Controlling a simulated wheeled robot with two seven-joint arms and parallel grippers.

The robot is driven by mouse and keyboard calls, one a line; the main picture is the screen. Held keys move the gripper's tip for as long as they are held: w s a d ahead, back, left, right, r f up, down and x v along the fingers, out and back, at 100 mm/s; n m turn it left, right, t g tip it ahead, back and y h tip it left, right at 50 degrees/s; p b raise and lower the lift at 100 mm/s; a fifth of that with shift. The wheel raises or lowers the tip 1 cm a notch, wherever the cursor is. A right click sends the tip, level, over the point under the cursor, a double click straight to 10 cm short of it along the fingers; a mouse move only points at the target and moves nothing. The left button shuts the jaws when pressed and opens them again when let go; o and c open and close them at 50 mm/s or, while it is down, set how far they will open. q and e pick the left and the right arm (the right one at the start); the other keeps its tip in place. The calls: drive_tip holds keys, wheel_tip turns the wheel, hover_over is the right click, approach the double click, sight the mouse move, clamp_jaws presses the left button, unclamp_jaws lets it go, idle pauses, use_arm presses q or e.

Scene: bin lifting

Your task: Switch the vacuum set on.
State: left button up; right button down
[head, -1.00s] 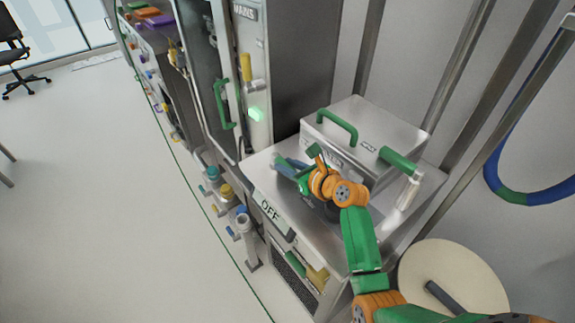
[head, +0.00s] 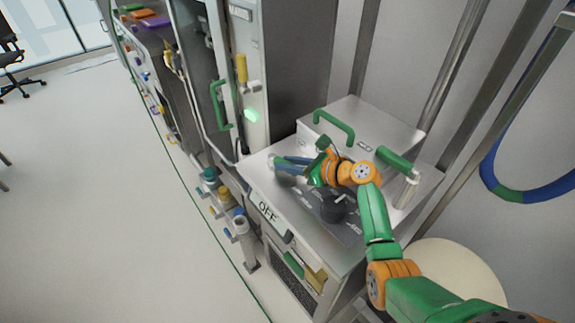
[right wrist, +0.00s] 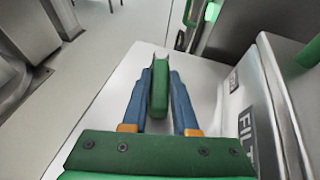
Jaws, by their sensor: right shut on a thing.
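The vacuum set (head: 258,178) is a steel cabinet with an OFF sign (head: 268,211) on its front edge. A black round knob (head: 335,208) with markings around it sits on its top. My right gripper (head: 279,163) is over the far left part of that top. In the right wrist view its blue fingers (right wrist: 159,75) are shut on a green handle (right wrist: 159,92), one finger on each side. In the head view the fingers hide most of this handle. My left gripper is not in view.
A steel box (head: 372,128) with a green handle (head: 334,126) stands on the cabinet, close to my right arm. It has a FILT label (right wrist: 247,125). A tall cabinet (head: 300,60) with a green light stands behind.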

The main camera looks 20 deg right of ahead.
drive_tip(key=c, duration=0.7)
unclamp_jaws()
drive_tip(key=shift+w, duration=0.1)
drive_tip(key=p+v, duration=0.1)
drive_tip(key=v, duration=0.6)
